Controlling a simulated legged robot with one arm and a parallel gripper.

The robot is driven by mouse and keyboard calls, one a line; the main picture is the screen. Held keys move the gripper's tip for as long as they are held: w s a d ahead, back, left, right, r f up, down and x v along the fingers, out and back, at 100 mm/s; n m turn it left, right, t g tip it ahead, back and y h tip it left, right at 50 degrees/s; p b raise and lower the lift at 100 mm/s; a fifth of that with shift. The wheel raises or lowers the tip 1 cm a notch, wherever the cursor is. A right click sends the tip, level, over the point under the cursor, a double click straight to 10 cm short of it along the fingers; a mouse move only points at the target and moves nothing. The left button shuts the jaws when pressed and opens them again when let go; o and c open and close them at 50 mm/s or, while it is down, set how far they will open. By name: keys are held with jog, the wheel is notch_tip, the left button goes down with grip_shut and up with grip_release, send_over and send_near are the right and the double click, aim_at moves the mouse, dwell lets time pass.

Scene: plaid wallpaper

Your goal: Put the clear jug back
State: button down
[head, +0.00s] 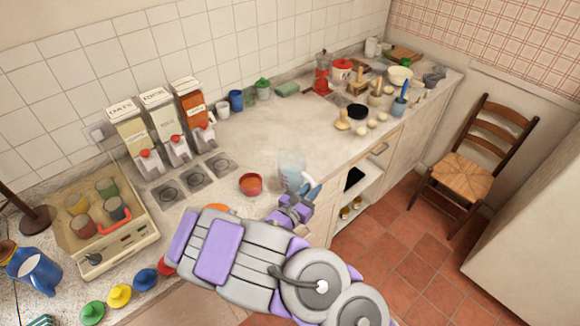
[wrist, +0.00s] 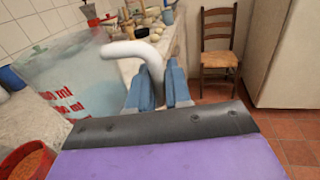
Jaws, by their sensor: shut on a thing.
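The clear jug (head: 292,166) is see-through with red markings and a white handle. It is upright at the counter's front edge, just right of a small red bowl. In the wrist view the jug (wrist: 62,85) fills the left side, and its handle (wrist: 135,50) curves down between my blue fingers. My gripper (head: 310,190) is shut on the handle; its fingertips also show in the wrist view (wrist: 160,85). Whether the jug's base touches the counter is hard to tell.
A red bowl (head: 250,184) with orange contents stands close left of the jug. Three cereal dispensers (head: 166,125) stand against the tiles. A tray of cups (head: 100,222) is at left. Pots and utensils crowd the far counter. The middle counter (head: 275,127) is clear. A chair (head: 466,165) stands right.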

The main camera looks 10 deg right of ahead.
jog(key=w, duration=0.5)
jog(key=w+f+b, duration=0.1)
jog(key=w, duration=0.4)
jog(key=w+b, duration=0.1)
jog(key=w, duration=0.4)
jog(key=shift+w+f, duration=0.2)
jog(key=shift+w, duration=0.1)
notch_tip(320, 180, down, 4)
jog(key=shift+r+b, duration=0.15)
jog(key=shift+b, duration=0.25)
jog(key=shift+r, duration=0.1)
jog(key=c, duration=1.1)
grip_release()
jog(key=shift+o, duration=0.2)
